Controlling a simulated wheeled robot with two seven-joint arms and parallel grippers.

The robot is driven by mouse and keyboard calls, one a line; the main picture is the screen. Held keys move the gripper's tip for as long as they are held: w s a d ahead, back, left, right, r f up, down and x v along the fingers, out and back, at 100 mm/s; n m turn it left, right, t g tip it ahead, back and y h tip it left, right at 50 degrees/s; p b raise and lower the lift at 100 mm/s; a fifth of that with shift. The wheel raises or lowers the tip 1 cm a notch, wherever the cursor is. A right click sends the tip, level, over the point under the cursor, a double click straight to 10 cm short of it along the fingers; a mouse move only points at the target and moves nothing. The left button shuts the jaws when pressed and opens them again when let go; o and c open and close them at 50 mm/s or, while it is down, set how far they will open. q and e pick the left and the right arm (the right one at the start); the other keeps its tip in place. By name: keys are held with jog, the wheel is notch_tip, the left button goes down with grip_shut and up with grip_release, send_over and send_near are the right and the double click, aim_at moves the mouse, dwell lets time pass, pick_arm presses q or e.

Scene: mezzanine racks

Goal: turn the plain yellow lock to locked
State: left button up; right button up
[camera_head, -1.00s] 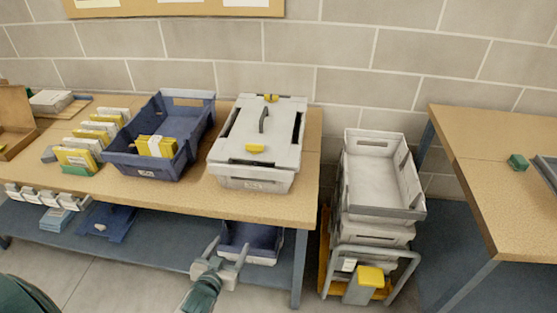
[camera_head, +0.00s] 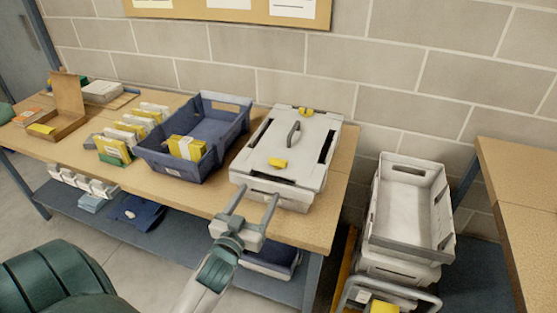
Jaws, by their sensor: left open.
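A pale grey lidded box (camera_head: 255,158) stands on the wooden table, with a dark handle (camera_head: 293,133) on its lid. A yellow lock (camera_head: 278,162) sits near the front edge of the lid and looks plain. A second yellow piece (camera_head: 306,111) sits at the back edge and seems to have a darker part. I cannot read how either is turned. My left gripper (camera_head: 257,195) is open and empty at the table's front edge, its fingers pointing at the box front, below and apart from the front lock. My right gripper is not in view.
A blue crate (camera_head: 228,130) with yellow packs stands left of the box, beside a row of yellow-and-white packs (camera_head: 113,147). A stack of grey crates (camera_head: 413,247) stands on a trolley at the right. The table (camera_head: 338,190) has a narrow bare strip right of the box.

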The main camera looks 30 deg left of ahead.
aim_at(277, 162)
pick_arm(q)
jog(key=p+x, duration=0.4)
jog(key=x, duration=1.1)
jog(key=shift+w+r, duration=0.1)
jog(key=shift+w, duration=0.2)
jog(key=shift+w+a, duration=0.15)
jog(key=shift+w, duration=0.45)
